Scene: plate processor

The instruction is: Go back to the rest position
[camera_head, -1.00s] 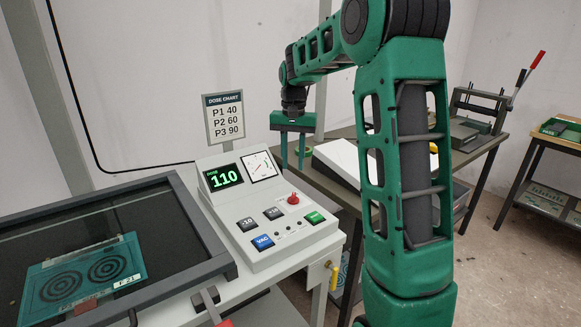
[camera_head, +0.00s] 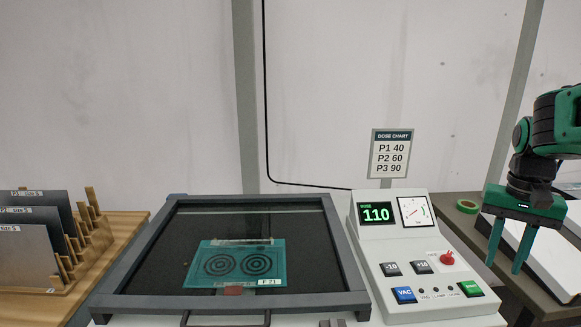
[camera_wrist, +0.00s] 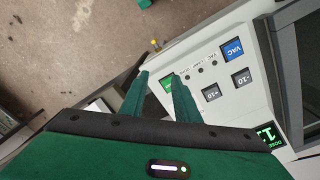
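My gripper (camera_head: 506,245) hangs at the right of the head view, fingers down. Its two green fingers are apart with nothing between them. It is beside and right of the control panel (camera_head: 372,235), in the air and apart from it. The wrist view also shows the fingers (camera_wrist: 160,95) over the panel's edge, with the blue VAC button (camera_wrist: 232,49) beyond. The panel display (camera_head: 376,213) reads 110.
A dark-framed exposure bed (camera_head: 358,296) holds a teal plate (camera_head: 238,264) with two ring patterns. A rack (camera_head: 70,262) of dark plates stands at left. A dose chart (camera_head: 390,153) stands behind the panel. A green tape roll (camera_head: 467,206) lies on the right table.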

